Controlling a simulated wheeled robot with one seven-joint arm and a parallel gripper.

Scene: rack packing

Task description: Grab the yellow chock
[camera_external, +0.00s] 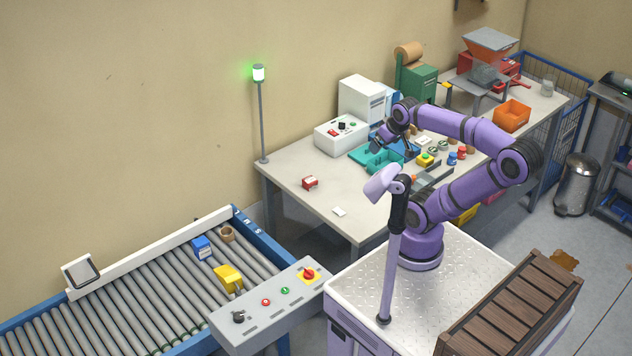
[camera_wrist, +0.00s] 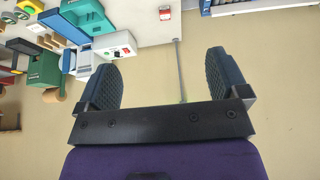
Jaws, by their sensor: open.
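A yellow block, which looks like the chock (camera_external: 228,279), lies on the roller conveyor (camera_external: 155,297), near its right end and close to the control panel. It does not show in the wrist view. My gripper (camera_external: 378,143) is above the workbench near the teal tray, far up and to the right of the yellow block. In the wrist view my gripper (camera_wrist: 160,65) has its two dark fingers wide apart with nothing between them.
A blue block (camera_external: 202,247) and a tan ring (camera_external: 227,233) lie on the rollers beside the chock. A control panel (camera_external: 272,302) borders the conveyor. The workbench (camera_external: 300,195) carries a red item (camera_external: 310,182), a teal tray (camera_external: 370,157) and boxes. A signal-light pole (camera_external: 262,120) stands behind.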

